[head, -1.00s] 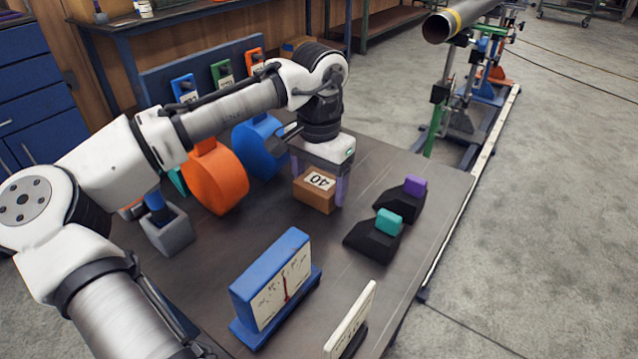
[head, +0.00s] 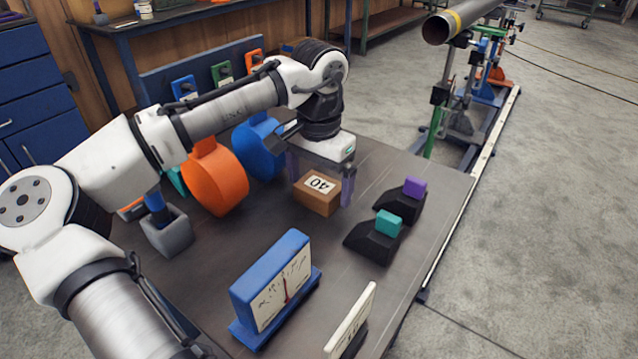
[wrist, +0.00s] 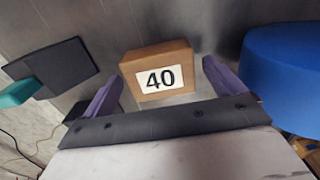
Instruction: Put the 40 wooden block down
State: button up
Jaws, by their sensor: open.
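The wooden block (head: 318,193) marked 40 rests on the dark table top below my gripper in the head view. In the wrist view the block (wrist: 158,70) sits upright, label readable, just past and between the fingertips. My gripper (head: 320,180) has two purple fingers spread wide, one on either side of the block and apart from it. In the wrist view the gripper (wrist: 160,85) shows clear gaps between each finger and the block. The gripper is open and empty.
Black stands with a teal block (head: 389,223) and a purple block (head: 415,187) are to the right. A blue dial gauge (head: 275,285) stands in front. Orange (head: 213,178) and blue (head: 257,145) round pieces stand to the left. A grey cup (head: 166,232) is farther left.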

aim_at(319, 185)
notch_tip(319, 185, up, 11)
jog(key=p, duration=0.1)
dwell(0.7)
